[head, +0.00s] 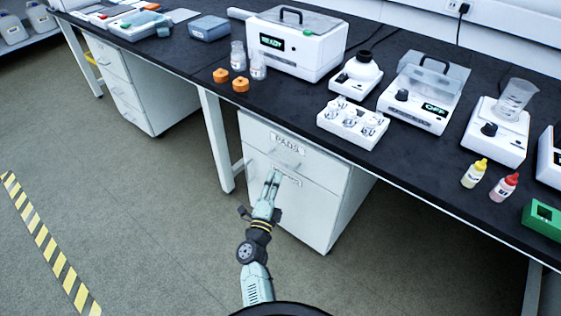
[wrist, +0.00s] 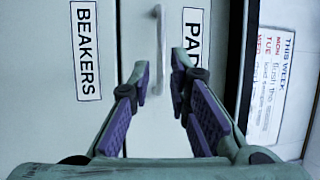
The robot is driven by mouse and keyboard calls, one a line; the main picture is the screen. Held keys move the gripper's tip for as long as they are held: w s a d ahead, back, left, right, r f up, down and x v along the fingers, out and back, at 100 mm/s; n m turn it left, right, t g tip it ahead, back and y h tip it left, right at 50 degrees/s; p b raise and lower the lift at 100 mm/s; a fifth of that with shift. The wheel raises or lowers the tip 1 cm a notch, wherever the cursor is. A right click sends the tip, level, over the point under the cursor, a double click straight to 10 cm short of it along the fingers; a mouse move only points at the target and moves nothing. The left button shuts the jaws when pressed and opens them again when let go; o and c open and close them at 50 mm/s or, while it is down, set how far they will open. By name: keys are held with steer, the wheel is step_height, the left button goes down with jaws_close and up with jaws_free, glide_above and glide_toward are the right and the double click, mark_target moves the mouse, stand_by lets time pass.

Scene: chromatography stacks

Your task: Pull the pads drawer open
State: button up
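The pads drawer (head: 262,135) is the top drawer of a white under-bench cabinet in the head view. It looks shut, with a PADS label and a pale bar handle below it. In the wrist view, turned sideways, the PADS label (wrist: 193,42) is right of the handle (wrist: 158,40). My gripper (head: 273,178) is in front of the cabinet, near the handle. In the wrist view my gripper (wrist: 164,78) is open, with one finger on each side of the handle's line. I see no clear contact; the depth gap is hard to tell.
The BEAKERS label (wrist: 86,50) marks the front below. A paper note (wrist: 272,80) is on the right in the wrist view. The black bench top (head: 290,100) overhangs the cabinet and carries lab devices. A table leg (head: 215,140) stands left of the cabinet. The floor in front is clear.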

mark_target(280, 162)
steer(key=x, duration=0.7)
steer(key=shift+w+p, duration=0.15)
steer(key=shift+p, duration=0.15)
steer(key=shift+c, duration=0.3)
jaws_close()
